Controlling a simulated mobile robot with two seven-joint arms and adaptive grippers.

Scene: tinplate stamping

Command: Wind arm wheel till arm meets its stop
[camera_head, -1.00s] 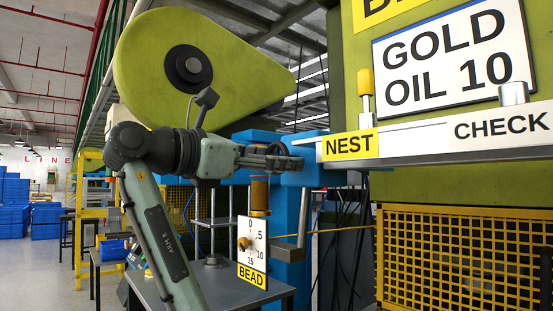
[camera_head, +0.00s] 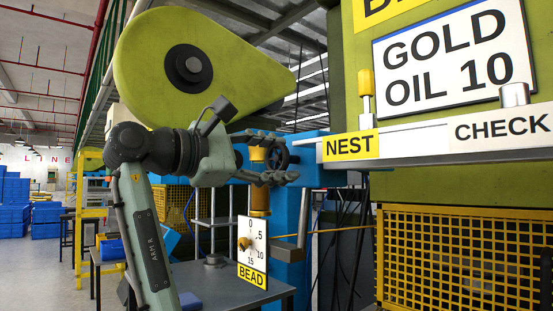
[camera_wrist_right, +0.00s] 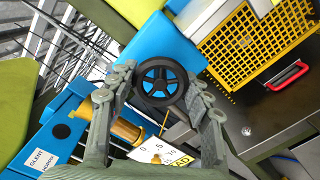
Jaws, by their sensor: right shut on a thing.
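My right gripper (camera_head: 284,157) is shut on the wheel's rim, one finger above and one below in the head view. A yellow cylinder (camera_head: 260,197) stands beside the wheel, partly behind the gripper. Below it is a white BEAD dial plate (camera_head: 252,240) marked 0 to 15, with an orange knob at its left. I cannot tell which part is the arm or its stop. My left gripper is not in view.
A grey shelf bar with a NEST label (camera_head: 350,145) runs close to the right of the gripper. A yellow mesh guard (camera_head: 465,260) stands below it. A grey table (camera_head: 225,285) lies under the dial. A large green housing (camera_head: 195,65) rises behind the arm.

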